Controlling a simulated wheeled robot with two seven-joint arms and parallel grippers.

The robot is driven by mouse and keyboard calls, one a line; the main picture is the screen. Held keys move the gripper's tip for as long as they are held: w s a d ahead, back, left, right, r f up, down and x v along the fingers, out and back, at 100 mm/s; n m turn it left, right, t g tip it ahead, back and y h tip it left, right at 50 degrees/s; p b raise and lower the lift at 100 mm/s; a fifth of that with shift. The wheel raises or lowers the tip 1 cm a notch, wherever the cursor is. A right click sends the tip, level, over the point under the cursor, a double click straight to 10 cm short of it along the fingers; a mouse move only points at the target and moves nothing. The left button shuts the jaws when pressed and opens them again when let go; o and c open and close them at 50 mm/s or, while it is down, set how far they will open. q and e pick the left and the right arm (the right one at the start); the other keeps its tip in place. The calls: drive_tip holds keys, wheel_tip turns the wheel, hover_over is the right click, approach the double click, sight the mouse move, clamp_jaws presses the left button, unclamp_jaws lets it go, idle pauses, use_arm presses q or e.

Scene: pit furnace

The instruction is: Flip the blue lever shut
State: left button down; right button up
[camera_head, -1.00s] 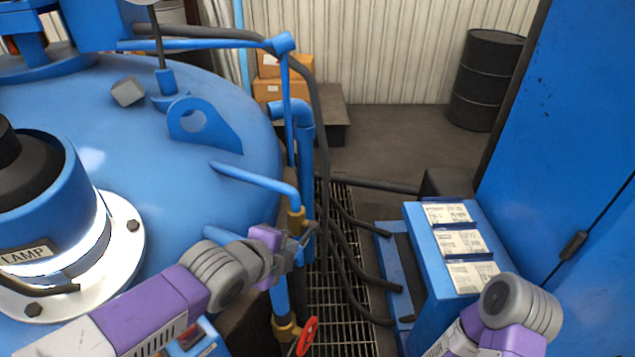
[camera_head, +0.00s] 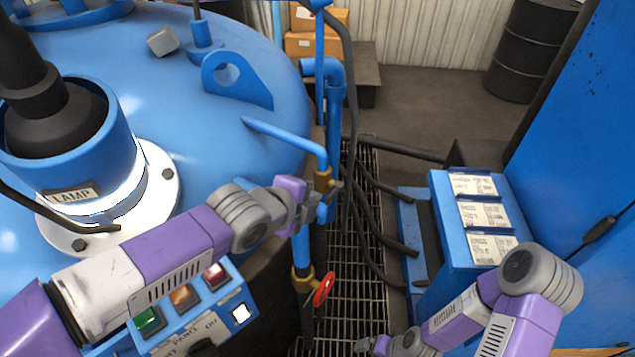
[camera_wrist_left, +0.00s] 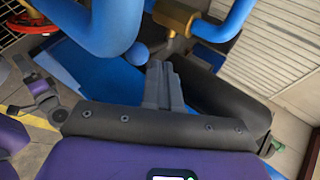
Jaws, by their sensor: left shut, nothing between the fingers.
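A bent blue pipe (camera_head: 285,138) runs down into a brass valve fitting (camera_head: 323,181) beside the large blue vessel. My left gripper (camera_head: 330,194) is shut and empty, close to this fitting. In the left wrist view its closed fingers (camera_wrist_left: 162,78) point toward a small rounded blue end (camera_wrist_left: 138,54), which looks like the lever's tip. A brass fitting (camera_wrist_left: 178,18) lies just beyond. I cannot tell whether the fingers touch the blue end.
A red handwheel (camera_head: 324,289) is below the left gripper. A button box (camera_head: 190,310) sits under my left forearm. Black hoses (camera_head: 372,215) cross the floor grating. A blue box with labels (camera_head: 440,220) and a tall blue cabinet (camera_head: 585,140) stand at the right.

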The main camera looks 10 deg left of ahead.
use_arm(q)
drive_tip(key=f+p+v, duration=0.1)
drive_tip(key=p+v, duration=0.2)
drive_tip(key=v, duration=0.8)
drive_tip(key=shift+s+a, duration=0.15)
drive_tip(key=shift+s, duration=0.25)
use_arm(e)
drive_tip(key=shift+r, duration=2.1)
use_arm(q)
drive_tip(key=shift+f, duration=0.1)
